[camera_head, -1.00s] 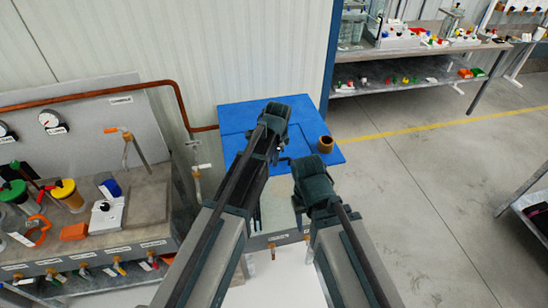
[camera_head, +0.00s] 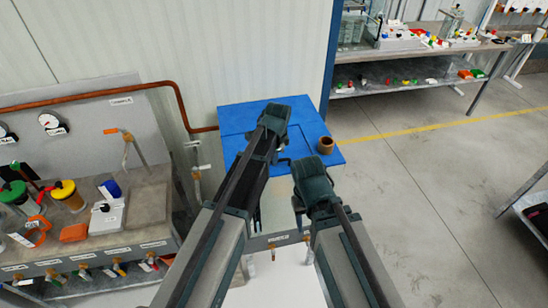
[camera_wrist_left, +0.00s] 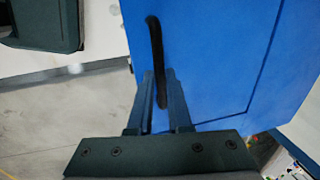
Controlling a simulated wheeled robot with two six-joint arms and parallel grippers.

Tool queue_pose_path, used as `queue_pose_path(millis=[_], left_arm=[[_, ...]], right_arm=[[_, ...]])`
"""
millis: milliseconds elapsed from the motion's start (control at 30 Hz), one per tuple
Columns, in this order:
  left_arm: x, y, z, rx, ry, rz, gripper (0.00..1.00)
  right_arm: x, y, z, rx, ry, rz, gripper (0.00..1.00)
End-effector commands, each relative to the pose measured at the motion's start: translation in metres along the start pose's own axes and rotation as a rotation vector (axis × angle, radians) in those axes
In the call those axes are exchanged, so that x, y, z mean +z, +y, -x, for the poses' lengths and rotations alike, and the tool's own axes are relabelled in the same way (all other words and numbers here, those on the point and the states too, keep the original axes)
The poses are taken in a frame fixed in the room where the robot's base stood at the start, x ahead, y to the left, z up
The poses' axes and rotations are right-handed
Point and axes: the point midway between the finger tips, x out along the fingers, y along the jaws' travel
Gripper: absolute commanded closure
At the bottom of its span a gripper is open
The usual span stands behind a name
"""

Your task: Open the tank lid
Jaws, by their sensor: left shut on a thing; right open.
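The blue tank lid (camera_head: 238,116) lies on top of the pale tank (camera_head: 275,203) against the wall. It fills much of the left wrist view (camera_wrist_left: 215,50), where its black bar handle (camera_wrist_left: 154,40) stands out. My left gripper (camera_wrist_left: 160,88) is shut on the near end of the handle, with one finger on each side. In the head view my left arm and wrist cover the handle and the lid's middle. My right gripper (camera_head: 297,205) is open and empty beside the lid's front right part. I cannot tell whether the lid is raised at all.
A small brown cup-like part (camera_head: 325,145) sits on the blue top's right side. A copper pipe (camera_head: 150,85) runs along the wall to the tank. A workbench (camera_head: 150,205) with jars and valves stands left.

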Motion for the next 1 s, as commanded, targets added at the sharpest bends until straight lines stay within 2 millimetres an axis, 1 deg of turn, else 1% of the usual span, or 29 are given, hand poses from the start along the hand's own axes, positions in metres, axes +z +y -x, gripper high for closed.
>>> queue_pose_path(millis=[533,633,767,1000], left_arm=[[0.000,0.000,0.000,0.000,0.000,0.000,1.00],[0.000,-0.002,0.002,0.006,0.000,0.000,1.00],[-0.001,-0.008,0.012,0.040,0.000,0.001,1.00],[-0.003,-0.032,0.044,0.189,0.001,0.002,1.00]], right_arm=[[0.000,0.000,0.000,0.000,0.000,0.000,0.50],[0.000,0.000,0.003,0.000,0.000,0.000,0.50],[0.001,0.001,0.015,0.000,0.000,0.001,0.50],[0.004,0.005,0.053,0.000,-0.002,0.004,0.50]])
